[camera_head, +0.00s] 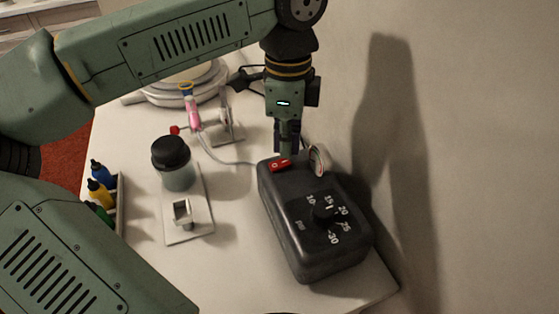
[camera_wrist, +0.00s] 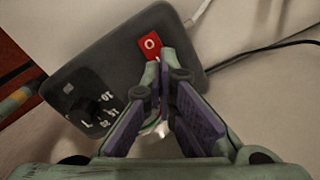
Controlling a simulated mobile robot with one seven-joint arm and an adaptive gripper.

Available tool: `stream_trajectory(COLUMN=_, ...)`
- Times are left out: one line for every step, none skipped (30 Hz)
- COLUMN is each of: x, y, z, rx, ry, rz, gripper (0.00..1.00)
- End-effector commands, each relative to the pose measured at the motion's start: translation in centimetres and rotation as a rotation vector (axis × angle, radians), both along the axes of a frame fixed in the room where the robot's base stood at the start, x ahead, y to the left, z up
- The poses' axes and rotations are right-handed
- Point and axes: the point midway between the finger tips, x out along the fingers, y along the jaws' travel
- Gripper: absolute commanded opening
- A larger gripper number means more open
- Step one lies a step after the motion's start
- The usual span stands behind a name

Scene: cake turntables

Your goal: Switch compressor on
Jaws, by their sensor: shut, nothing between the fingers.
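The compressor (camera_head: 290,225) is a dark grey box on the white table, with a black dial (camera_head: 325,213) marked with numbers on its top. Its red rocker switch (camera_head: 279,165) is at the far end of the top. In the wrist view the compressor (camera_wrist: 110,65) fills the upper left, and the red switch (camera_wrist: 151,45) shows a white "O" mark. My gripper (camera_head: 287,152) points down at the switch end, fingers shut and empty. In the wrist view the fingertips (camera_wrist: 160,62) are right at the near edge of the switch; I cannot tell whether they touch it.
A pink airbrush (camera_head: 192,110) sits on a stand to the left, with a dark-lidded jar (camera_head: 173,163) nearer. Several small bottles (camera_head: 100,190) stand at the left edge. A wall rises close on the right.

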Motion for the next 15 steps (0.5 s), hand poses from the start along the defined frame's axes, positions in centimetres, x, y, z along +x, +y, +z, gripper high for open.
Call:
stream_trajectory(x=-0.01, y=0.01, z=-0.17, rx=0.0, ry=0.0, rz=0.0, gripper=0.0)
stream_trajectory(x=-0.01, y=0.01, z=-0.21, rx=0.0, ry=0.0, rz=0.0, gripper=0.0)
stream_trajectory(x=-0.01, y=0.01, z=-0.27, rx=0.0, ry=0.0, rz=0.0, gripper=0.0)
stream_trajectory(x=-0.01, y=0.01, z=-0.32, rx=0.0, ry=0.0, rz=0.0, gripper=0.0)
stream_trajectory(x=-0.01, y=0.01, z=-0.37, rx=0.0, ry=0.0, rz=0.0, gripper=0.0)
stream_trajectory(x=-0.01, y=0.01, z=-0.43, rx=0.0, ry=0.0, rz=0.0, gripper=0.0)
stream_trajectory(x=-0.01, y=0.01, z=-0.47, rx=0.0, ry=0.0, rz=0.0, gripper=0.0)
stream_trajectory(x=-0.01, y=0.01, z=-0.52, rx=0.0, ry=0.0, rz=0.0, gripper=0.0)
stream_trajectory(x=-0.01, y=0.01, z=-0.58, rx=0.0, ry=0.0, rz=0.0, gripper=0.0)
stream_trajectory(x=-0.01, y=0.01, z=-0.62, rx=0.0, ry=0.0, rz=0.0, gripper=0.0)
stream_trajectory(x=-0.01, y=0.01, z=-0.67, rx=0.0, ry=0.0, rz=0.0, gripper=0.0)
stream_trajectory(x=-0.01, y=0.01, z=-0.73, rx=0.0, ry=0.0, rz=0.0, gripper=0.0)
stream_trajectory(x=-0.01, y=0.01, z=-0.77, rx=0.0, ry=0.0, rz=0.0, gripper=0.0)
stream_trajectory(x=-0.01, y=0.01, z=-0.82, rx=0.0, ry=0.0, rz=0.0, gripper=0.0)
stream_trajectory(x=-0.01, y=0.01, z=-0.88, rx=0.0, ry=0.0, rz=0.0, gripper=0.0)
